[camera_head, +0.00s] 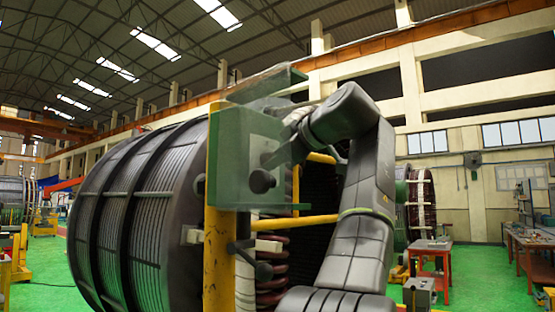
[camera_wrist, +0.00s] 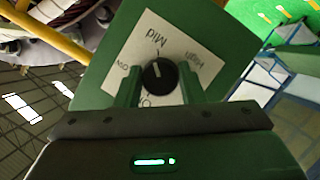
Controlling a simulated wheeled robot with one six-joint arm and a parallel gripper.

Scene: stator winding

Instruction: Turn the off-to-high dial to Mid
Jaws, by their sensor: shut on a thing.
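The dial (camera_wrist: 160,76) is a round black knob on a white label plate (camera_wrist: 150,24) in the wrist view. The label reads Mid, High and Off, upside down in this view; another word at the left is partly covered. The dial's white mark points up, roughly toward Mid. My gripper (camera_wrist: 160,88) has its two green fingers on either side of the dial and is shut on it. In the head view my gripper (camera_head: 284,153) is at the green control box (camera_head: 232,150); the dial cannot be made out clearly there.
The box is on a yellow post (camera_head: 218,262) in front of a large dark ribbed stator drum (camera_head: 130,200). A black round knob (camera_head: 262,181) sticks out low on the box. Yellow rails (camera_head: 295,222) are close by. A red workbench (camera_head: 432,262) stands at the right on green floor.

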